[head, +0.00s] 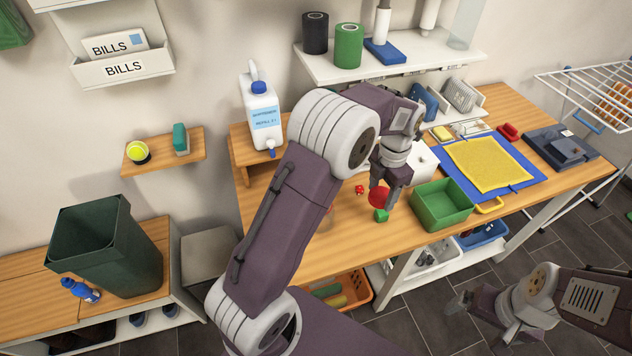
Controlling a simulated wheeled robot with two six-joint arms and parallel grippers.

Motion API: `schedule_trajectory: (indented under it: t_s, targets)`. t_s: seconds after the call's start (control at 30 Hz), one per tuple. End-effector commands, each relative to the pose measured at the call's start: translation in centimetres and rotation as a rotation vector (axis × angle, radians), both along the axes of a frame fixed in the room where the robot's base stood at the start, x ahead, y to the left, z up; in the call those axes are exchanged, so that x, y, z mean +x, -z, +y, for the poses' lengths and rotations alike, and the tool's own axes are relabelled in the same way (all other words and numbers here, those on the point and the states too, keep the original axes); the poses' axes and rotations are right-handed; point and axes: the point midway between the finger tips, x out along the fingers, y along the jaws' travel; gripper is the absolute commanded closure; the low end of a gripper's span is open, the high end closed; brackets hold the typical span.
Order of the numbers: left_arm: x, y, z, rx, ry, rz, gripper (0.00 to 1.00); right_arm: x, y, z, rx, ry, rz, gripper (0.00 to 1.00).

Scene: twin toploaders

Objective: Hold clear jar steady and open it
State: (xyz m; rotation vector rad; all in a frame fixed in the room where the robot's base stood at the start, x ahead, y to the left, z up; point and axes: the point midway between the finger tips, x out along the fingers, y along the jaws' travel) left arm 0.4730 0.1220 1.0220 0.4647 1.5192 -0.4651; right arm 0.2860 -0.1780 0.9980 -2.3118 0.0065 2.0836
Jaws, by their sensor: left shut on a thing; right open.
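My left gripper (385,195) is over the wooden workbench (345,254), pointing down. It is shut on a red round thing (379,197) that looks like a lid. My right gripper (477,318) is open and empty, low at the right, away from the bench.
A green open bin (442,207) stands right of my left gripper. A small red object (360,189) lies to its left. A white jug (261,112) stands on a riser behind my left arm. A yellow cloth (488,163) lies on a blue mat further right.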

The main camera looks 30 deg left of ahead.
Motion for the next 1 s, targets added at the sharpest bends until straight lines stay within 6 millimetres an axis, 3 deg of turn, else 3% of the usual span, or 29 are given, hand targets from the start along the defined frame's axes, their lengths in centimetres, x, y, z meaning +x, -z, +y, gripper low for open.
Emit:
schedule_trajectory:
  t_s: [0.3,0.43,0.67,0.87,1.0]
  targets:
    - [0.8,4.7,8.0,0.000,-0.006,0.005,0.91,0.0,-1.1,0.0,0.000,0.000,0.000,0.05]
    - [1.1,6.2,10.4,0.000,-0.002,0.004,0.91,0.0,-1.4,0.0,0.000,0.000,0.000,0.05]
    - [1.3,7.1,11.3,0.001,0.002,0.001,0.91,0.0,-1.4,0.0,0.000,0.000,0.000,0.05]
    - [1.2,10.3,11.3,0.000,0.002,0.005,0.91,0.0,-2.0,0.0,0.000,0.000,0.000,0.05]
    - [1.2,10.9,11.3,0.001,0.002,0.001,0.91,0.0,-2.0,0.0,0.000,0.000,0.000,0.05]
